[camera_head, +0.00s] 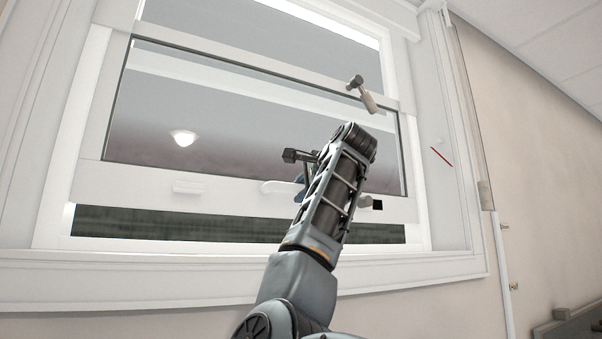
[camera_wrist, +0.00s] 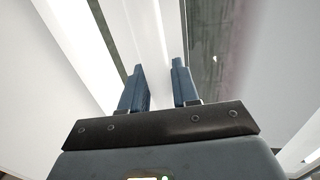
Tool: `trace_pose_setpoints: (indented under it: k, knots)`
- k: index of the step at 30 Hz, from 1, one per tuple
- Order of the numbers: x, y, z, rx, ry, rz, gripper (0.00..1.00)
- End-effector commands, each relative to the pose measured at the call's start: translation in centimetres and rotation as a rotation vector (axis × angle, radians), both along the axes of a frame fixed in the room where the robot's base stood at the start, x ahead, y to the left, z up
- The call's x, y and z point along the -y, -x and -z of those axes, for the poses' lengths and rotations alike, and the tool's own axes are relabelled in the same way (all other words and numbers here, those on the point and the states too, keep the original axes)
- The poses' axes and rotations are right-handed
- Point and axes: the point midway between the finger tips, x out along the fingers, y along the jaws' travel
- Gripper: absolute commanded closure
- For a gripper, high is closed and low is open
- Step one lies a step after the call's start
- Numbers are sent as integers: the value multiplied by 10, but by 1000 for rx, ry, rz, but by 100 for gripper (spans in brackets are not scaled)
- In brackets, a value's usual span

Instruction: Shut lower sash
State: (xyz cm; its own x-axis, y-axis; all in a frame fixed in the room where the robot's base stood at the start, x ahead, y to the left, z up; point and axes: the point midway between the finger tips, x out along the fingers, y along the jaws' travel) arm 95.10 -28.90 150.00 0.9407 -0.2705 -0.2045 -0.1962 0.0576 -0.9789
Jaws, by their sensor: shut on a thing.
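The lower sash (camera_head: 232,200) is a white-framed glass pane in the head view. It is raised a little, with a dark greenish strip of gap between its bottom rail and the sill. My gripper (camera_head: 300,186) is at the middle of the bottom rail, mostly hidden behind my arm. White lift handles show on the rail, one at the left (camera_head: 187,187) and one beside my gripper (camera_head: 279,187). In the wrist view the two blue fingers (camera_wrist: 158,66) stand either side of a white part of the sash (camera_wrist: 150,25). Whether this is rail or handle I cannot tell.
The white sill (camera_head: 150,270) runs below the window. A latch-like lever (camera_head: 367,101) sits above my arm near the sash's top rail. A beige wall (camera_head: 540,200) lies to the right. The space left of my arm is clear.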

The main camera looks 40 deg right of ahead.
Motion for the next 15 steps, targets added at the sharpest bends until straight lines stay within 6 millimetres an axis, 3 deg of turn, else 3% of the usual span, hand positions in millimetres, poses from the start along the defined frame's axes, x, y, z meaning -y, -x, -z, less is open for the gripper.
trace_pose_setpoints:
  k: [1, 6, 12, 15]
  knots:
    - [0, 0, 20, -4, -2, 2, 100]
    - [0, 0, 49, -3, -2, 0, 100]
    - [0, 0, 66, -2, -1, 1, 100]
    - [0, 0, 62, -1, -1, 1, 100]
